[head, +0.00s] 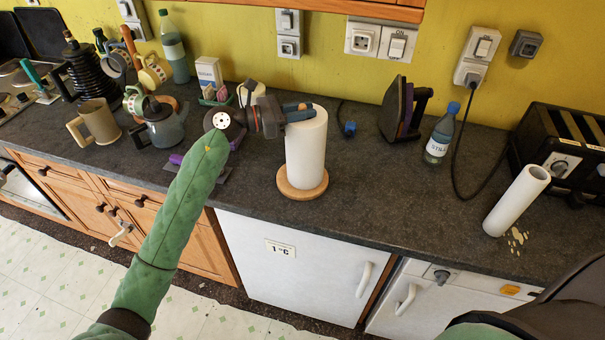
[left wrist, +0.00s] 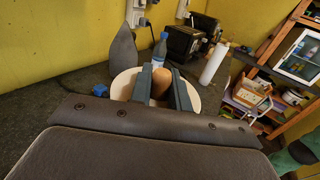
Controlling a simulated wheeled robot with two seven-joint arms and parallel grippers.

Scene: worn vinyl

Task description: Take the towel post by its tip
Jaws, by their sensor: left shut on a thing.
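The towel post holds a white paper roll (head: 306,150) and stands upright on a round wooden base (head: 302,190) on the dark worktop. Its rounded wooden tip (left wrist: 161,80) shows in the left wrist view, above the white top of the roll. My left gripper (head: 299,108) comes in from the left over the roll's top. In the left wrist view its two blue-grey fingers (left wrist: 161,91) are shut on the tip, one on each side. My right gripper is not in view.
A dark iron (head: 402,110) and a blue-capped bottle (head: 441,133) stand right of the roll. A white tube (head: 517,200) stands near a black toaster (head: 565,150). A teapot (head: 163,125), mugs and bottles crowd the left. The worktop just right of the base is clear.

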